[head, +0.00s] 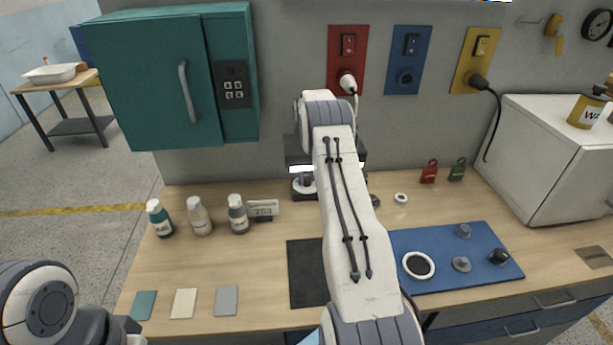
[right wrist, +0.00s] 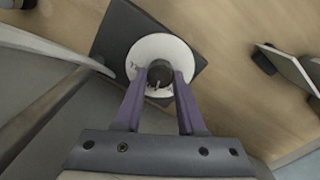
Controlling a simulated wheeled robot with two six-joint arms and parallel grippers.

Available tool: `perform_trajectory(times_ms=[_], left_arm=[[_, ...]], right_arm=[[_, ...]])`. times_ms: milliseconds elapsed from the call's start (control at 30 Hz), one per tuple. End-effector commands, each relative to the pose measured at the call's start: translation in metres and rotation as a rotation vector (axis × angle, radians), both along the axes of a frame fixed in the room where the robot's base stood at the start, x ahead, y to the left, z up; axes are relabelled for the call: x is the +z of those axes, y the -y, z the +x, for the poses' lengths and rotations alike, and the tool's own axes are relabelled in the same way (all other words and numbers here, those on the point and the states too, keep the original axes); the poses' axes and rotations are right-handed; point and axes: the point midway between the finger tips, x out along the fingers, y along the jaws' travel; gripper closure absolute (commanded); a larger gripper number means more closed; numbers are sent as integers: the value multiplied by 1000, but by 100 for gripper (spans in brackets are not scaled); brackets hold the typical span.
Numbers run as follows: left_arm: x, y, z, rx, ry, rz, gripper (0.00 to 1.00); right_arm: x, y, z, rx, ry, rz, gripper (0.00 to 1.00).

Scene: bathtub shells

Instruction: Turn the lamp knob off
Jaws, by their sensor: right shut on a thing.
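The lamp knob (right wrist: 160,72) is a small dark knob with a pale mark, on a round white dial (right wrist: 148,50) set on a dark square base (right wrist: 112,32). In the right wrist view the two purple fingers of my right gripper (right wrist: 160,80) are on either side of the knob, shut on it. In the head view my right arm hides most of this gripper, and the knob cannot be made out; part of the white dial (head: 300,188) shows beside the arm. Only part of my left arm shows at the lower left; its gripper is out of view.
Several bottles (head: 199,216) and a small sign (head: 263,209) stand left of the dial. A teal cabinet (head: 160,80) hangs above. A blue mat (head: 440,285) with round parts and a white box (head: 550,150) are at right. The front-left bench (head: 250,270) has free room.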

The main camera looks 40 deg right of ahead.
Motion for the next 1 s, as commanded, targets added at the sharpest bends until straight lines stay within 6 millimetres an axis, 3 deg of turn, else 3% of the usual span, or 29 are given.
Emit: perform_trajectory(times_ms=[600,1000], left_arm=[[-1,0,0,0,0,0,50],[-2,0,0,0,0,0,50]], right_arm=[[2,-1,1,550,5,-3,100],[2,-2,1,740,6,-4,100]])
